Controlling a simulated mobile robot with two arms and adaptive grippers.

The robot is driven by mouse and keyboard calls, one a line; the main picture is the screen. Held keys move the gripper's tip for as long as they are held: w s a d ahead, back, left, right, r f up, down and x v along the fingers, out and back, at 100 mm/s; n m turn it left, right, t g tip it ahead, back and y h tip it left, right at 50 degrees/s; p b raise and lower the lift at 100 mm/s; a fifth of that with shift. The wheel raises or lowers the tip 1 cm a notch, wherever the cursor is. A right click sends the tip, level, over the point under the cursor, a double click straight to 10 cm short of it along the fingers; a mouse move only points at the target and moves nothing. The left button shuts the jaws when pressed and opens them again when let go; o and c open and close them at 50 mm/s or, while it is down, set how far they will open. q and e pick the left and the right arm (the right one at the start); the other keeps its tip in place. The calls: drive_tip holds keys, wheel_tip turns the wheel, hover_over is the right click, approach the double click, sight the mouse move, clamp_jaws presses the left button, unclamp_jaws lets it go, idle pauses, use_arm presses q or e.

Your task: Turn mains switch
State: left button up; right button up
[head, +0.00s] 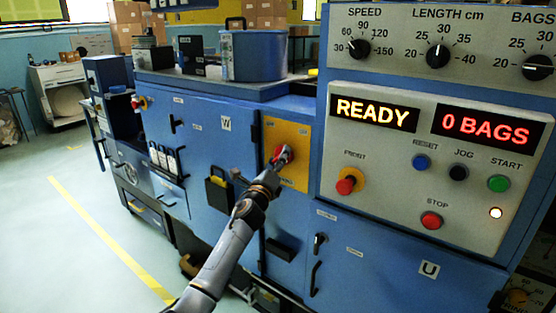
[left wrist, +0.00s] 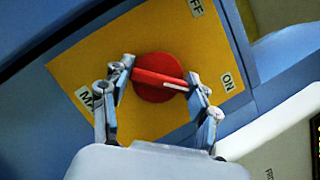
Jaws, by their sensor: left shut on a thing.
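The mains switch is a red round knob with a raised bar (left wrist: 157,78), on a yellow plate (left wrist: 185,45) with ON and OFF labels. In the left wrist view the bar's white mark points roughly toward the ON label (left wrist: 228,82); the OFF label (left wrist: 195,8) is at the top. My left gripper (left wrist: 160,82) is shut on the bar, one finger at each end. In the head view my left gripper (head: 279,160) reaches the yellow plate (head: 297,133) and covers much of the knob. My right gripper is not in view.
Right of the switch, a grey control panel (head: 390,150) shows READY and 0 BAGS, with several buttons and a lit white lamp (head: 495,213). Dials (head: 440,56) sit above it. A blue pot (head: 254,55) stands on the machine top. The floor at left is clear.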

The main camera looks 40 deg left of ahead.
use_arm(q)
drive_tip(key=shift+r+n+g+y+p, duration=0.25)
drive_tip(key=shift+n+g+y+p, duration=0.25)
drive_tip(key=shift+n+p, duration=0.65)
drive_tip(key=shift+f+n+g+h+p, duration=0.1)
drive_tip(key=shift+n+g+h+p, duration=0.55)
drive_tip(key=shift+n+p, duration=2.25)
drive_tip(key=shift+n+g+h+p, duration=0.3)
drive_tip(key=shift+n+g+p, duration=1.25)
drive_tip(key=shift+p, duration=2.25)
drive_tip(key=shift+f+n+g+h+p, duration=0.1)
drive_tip(key=shift+n+g+h+p, duration=0.35)
drive_tip(key=shift+n+p, duration=2.7)
drive_tip(key=o, duration=1.1)
drive_tip(key=shift+o, duration=0.2)
drive_tip(key=shift+s, duration=0.15)
drive_tip(key=v, duration=1.1)
drive_tip(key=shift+s, duration=0.4)
